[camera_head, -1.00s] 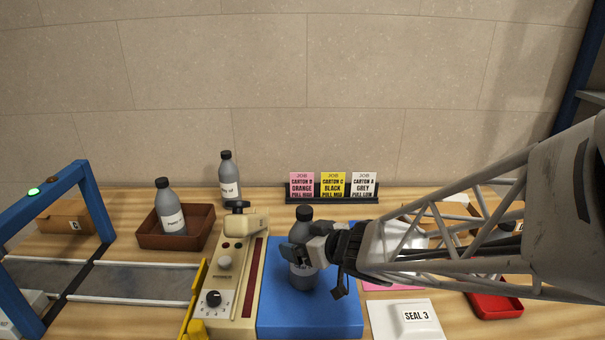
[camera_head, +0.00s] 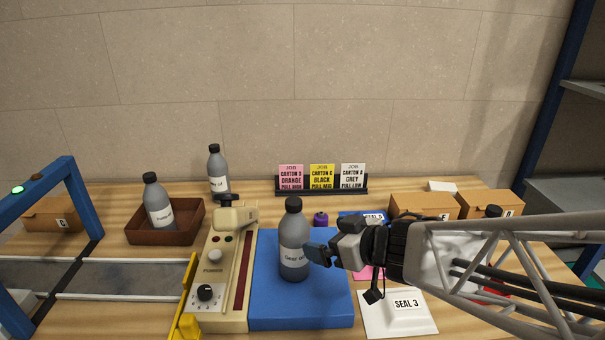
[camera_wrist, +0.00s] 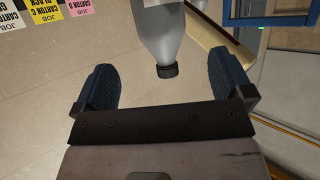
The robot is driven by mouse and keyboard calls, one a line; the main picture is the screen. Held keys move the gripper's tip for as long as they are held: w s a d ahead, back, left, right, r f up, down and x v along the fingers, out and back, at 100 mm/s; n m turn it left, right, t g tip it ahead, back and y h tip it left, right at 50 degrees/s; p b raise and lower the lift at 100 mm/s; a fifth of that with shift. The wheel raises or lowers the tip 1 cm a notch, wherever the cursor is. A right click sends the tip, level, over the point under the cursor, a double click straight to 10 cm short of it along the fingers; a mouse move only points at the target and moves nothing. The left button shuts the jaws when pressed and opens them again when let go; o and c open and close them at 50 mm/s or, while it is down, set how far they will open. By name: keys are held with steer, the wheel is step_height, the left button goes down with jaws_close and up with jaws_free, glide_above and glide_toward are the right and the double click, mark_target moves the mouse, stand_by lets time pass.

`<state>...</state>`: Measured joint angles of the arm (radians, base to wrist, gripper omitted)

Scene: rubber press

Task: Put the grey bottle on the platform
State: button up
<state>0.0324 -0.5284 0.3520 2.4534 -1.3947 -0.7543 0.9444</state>
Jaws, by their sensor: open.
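A grey bottle (camera_head: 294,243) with a black cap and white label stands upright on the blue platform (camera_head: 300,311). My gripper (camera_head: 318,251) is open just right of this bottle, at its mid height, and in the head view I cannot tell if a fingertip touches it. In the wrist view the bottle (camera_wrist: 163,38) appears upside down, beyond the two spread fingers, with nothing between them. Two similar grey bottles are further left: one (camera_head: 158,205) in a brown tray (camera_head: 142,238), one (camera_head: 218,172) on the table behind.
A cream sealing machine (camera_head: 222,270) with knobs and a yellow part stands directly left of the platform. A white SEAL 3 pad (camera_head: 398,322) is to the right. Job cards (camera_head: 322,178) stand behind. Cartons (camera_head: 424,205) sit at the back right.

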steer(key=shift+s+d+r, duration=0.25)
steer(key=shift+s+d, duration=0.15)
steer(key=shift+s, duration=0.05)
stand_by(0.6)
steer(key=d+r+m+t+h, duration=0.1)
steer(key=d+r+m+h, duration=0.2)
steer(key=d+m+h, duration=0.65)
steer(key=s+f+g, duration=0.1)
steer(key=s+g, duration=0.7)
steer(key=s, duration=0.5)
steer(key=shift+s+d+f, duration=0.3)
steer(key=shift+s+f, duration=0.05)
